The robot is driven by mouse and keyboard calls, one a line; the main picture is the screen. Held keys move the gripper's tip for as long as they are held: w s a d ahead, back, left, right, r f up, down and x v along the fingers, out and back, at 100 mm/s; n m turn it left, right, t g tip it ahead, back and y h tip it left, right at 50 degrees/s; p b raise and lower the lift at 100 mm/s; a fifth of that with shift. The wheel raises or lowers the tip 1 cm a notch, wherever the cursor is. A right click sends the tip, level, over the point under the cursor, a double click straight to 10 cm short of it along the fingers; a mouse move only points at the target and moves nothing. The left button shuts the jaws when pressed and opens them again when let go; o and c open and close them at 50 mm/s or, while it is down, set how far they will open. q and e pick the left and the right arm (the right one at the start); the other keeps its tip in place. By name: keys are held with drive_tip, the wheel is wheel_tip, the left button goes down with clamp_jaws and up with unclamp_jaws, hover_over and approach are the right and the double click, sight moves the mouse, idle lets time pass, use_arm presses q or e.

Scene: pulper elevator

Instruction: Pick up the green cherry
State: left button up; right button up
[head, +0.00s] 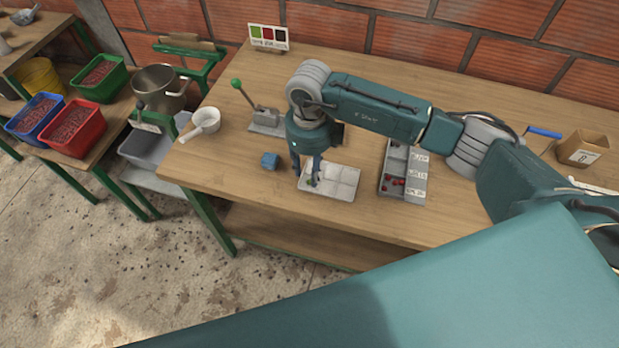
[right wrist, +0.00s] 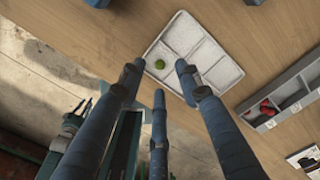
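The green cherry (right wrist: 160,64) lies in a compartment of the white divided tray (right wrist: 228,70), near its corner. In the head view the tray (head: 345,174) sits near the table's front edge, and the cherry is a small green spot (head: 309,183) at its left end, partly covered by my fingers. My right gripper (right wrist: 158,72) points down over that end, its fingers spread around the cherry without visible contact. It is open and empty. A teal part with thin dark prongs (right wrist: 76,112) at the wrist view's lower left looks like my left gripper; its opening is unclear.
A grey sorting box (head: 403,170) with red cherries stands right of the tray. A blue cube (head: 269,160), a lever device (head: 266,118) and a white scoop (head: 203,121) are to the left. A cardboard box (head: 583,148) stands far right.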

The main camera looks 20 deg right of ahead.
sight(310, 180)
wheel_tip(310, 180, down, 3)
drive_tip(key=shift+f+p, duration=0.1)
drive_tip(key=shift+p, duration=0.3)
drive_tip(key=shift+f, duration=0.15)
drive_tip(key=shift+s, duration=0.1)
drive_tip(key=c, duration=0.4)
drive_tip(key=shift+c, duration=0.2)
drive_tip(key=shift+c, duration=1.3)
